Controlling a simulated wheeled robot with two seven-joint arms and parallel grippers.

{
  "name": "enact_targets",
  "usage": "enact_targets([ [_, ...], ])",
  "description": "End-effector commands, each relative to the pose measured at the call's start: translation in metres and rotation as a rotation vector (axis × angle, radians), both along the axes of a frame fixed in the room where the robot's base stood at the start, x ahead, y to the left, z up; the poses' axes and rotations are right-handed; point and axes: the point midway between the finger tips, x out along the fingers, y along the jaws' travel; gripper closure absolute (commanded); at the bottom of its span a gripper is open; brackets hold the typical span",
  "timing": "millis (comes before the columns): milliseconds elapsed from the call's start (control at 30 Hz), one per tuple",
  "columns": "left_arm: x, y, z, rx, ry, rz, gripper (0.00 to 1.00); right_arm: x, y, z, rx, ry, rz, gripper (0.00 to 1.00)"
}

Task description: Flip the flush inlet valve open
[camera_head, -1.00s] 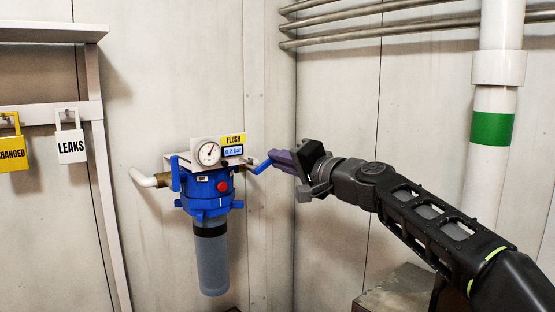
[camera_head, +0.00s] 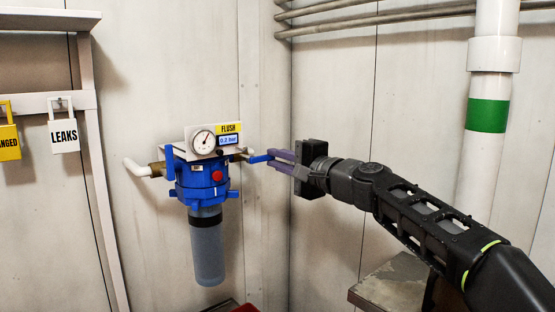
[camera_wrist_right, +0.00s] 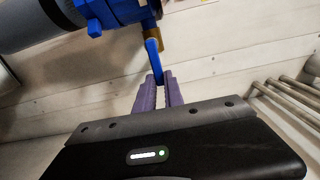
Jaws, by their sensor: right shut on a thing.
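The flush filter unit (camera_head: 202,178) is mounted on the wall, with a blue head, a grey bowl below, a round gauge and a yellow FLUSH label (camera_head: 229,128). A blue valve lever (camera_head: 258,158) sticks out from its right side toward my gripper. In the right wrist view the lever (camera_wrist_right: 153,55) runs from a brass fitting (camera_wrist_right: 154,31) down between the purple fingers. My right gripper (camera_head: 271,157) is shut on the lever's free end. A second blue lever (camera_head: 169,158) stands upright on the unit's left side. My left gripper is not in view.
A white pipe with a green band (camera_head: 488,115) rises at right. Thin pipes (camera_head: 385,18) run along the upper wall. A metal box (camera_head: 392,284) sits low at right.

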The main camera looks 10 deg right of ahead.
Motion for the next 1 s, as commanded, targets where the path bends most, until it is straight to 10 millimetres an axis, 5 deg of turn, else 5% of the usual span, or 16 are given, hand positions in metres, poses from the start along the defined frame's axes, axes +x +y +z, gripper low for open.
enact_targets([
  [167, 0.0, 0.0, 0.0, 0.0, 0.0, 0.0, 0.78, 0.001, 0.0, -0.003, 0.001, 0.005, 0.0, 1.0],
  [200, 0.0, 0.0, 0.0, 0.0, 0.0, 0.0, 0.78, 0.001, 0.0, -0.003, 0.001, 0.005, 0.0, 0.86],
  [300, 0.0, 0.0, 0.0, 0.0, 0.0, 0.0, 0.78, 0.0, 0.0, -0.003, 0.0, 0.004, 0.001, 0.78],
  [667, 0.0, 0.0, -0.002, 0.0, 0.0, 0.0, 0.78, -0.005, -0.003, -0.002, 0.0, 0.001, -0.001, 0.78],
  [1000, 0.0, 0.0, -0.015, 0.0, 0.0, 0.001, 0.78, -0.05, -0.025, -0.003, -0.002, 0.001, -0.003, 0.78],
])
